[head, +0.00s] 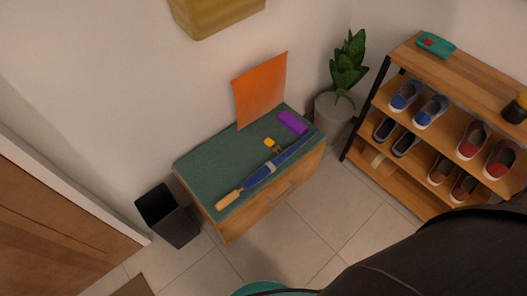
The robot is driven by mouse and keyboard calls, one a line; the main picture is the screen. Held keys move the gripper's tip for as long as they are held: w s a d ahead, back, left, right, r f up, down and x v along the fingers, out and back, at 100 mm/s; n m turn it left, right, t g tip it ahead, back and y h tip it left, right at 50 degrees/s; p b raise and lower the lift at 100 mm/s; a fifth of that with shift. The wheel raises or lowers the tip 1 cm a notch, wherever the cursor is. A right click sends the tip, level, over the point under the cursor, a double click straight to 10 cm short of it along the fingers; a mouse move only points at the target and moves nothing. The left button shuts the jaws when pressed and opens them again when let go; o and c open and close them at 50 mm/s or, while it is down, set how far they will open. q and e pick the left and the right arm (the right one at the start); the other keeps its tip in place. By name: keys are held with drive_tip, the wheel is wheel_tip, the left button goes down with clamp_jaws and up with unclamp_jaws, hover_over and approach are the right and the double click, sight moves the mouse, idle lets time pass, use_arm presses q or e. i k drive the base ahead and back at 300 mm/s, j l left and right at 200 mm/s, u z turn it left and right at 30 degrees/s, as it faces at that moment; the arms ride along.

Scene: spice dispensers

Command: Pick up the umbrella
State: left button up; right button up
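A folded blue umbrella (292,151) with a light wooden handle (229,199) lies diagonally on the green top (209,163) of a small wooden cabinet. Its handle points to the lower left, near the cabinet's front left corner, and its tip points to the upper right. A pale band wraps around it partway along. Neither of my grippers is in view, and nothing is seen touching the umbrella.
A small yellow item (269,142) and a purple item (293,123) lie behind the umbrella. An orange sheet (261,89) stands behind the cabinet top. A black bin (170,219) stands left, a potted plant (347,66) and shoe rack (465,74) right. Tiled floor (306,232) lies in front.

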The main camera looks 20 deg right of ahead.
sight(269, 167)
drive_tip(key=j+u, duration=0.2)
drive_tip(key=u, duration=0.45)
drive_tip(key=z, duration=1.4)
drive_tip(key=k, duration=0.05)
